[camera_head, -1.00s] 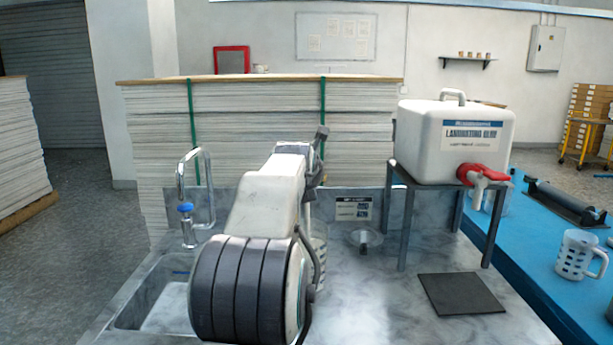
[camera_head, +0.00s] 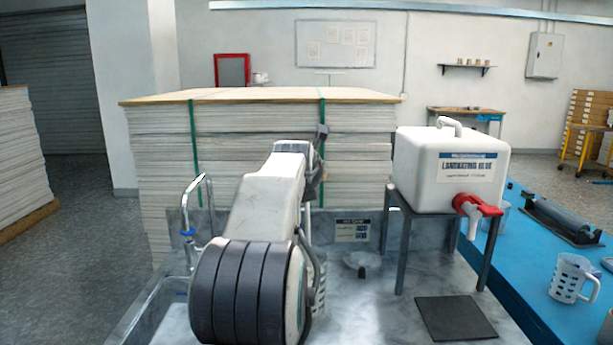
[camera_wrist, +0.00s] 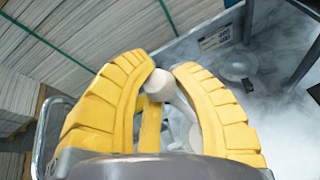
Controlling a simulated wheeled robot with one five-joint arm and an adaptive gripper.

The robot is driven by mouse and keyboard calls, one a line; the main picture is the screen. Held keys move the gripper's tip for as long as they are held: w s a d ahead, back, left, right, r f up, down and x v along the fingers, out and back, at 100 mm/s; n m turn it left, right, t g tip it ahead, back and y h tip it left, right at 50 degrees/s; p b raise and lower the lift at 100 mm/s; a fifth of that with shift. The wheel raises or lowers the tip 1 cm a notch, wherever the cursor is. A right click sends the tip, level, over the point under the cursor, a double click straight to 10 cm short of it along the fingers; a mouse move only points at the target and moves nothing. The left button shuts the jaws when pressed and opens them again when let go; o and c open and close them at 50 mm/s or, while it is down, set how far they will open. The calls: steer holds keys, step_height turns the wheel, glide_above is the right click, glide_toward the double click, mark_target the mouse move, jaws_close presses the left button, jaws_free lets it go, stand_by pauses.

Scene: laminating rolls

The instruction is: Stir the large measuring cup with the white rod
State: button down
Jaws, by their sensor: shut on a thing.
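My gripper (camera_wrist: 162,68) shows in the wrist view with its two yellow fingers shut on the white rod (camera_wrist: 158,86). The rod's rounded pale end sits between the fingertips, and the rest of it is largely hidden by the fingers. In the head view my own arm hides most of the gripper. A pale measuring cup (camera_head: 319,297) stands on the marbled counter, mostly hidden behind my arm; only its right edge shows. Whether the rod is inside or above this cup cannot be told. A second white measuring cup with dark marks (camera_head: 572,278) stands on the blue table at right.
A white glue container (camera_head: 450,170) with a red tap (camera_head: 477,206) stands on a grey metal stand (camera_head: 402,240). A dark square mat (camera_head: 455,318) and a small shallow dish (camera_head: 362,262) lie on the counter. A sheet stack (camera_head: 260,125) stands behind.

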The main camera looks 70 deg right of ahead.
steer(key=shift+r+p, duration=2.7)
steer(key=shift+r, duration=0.75)
steer(key=shift+r+p, duration=1.8)
steer(key=shift+r, duration=0.1)
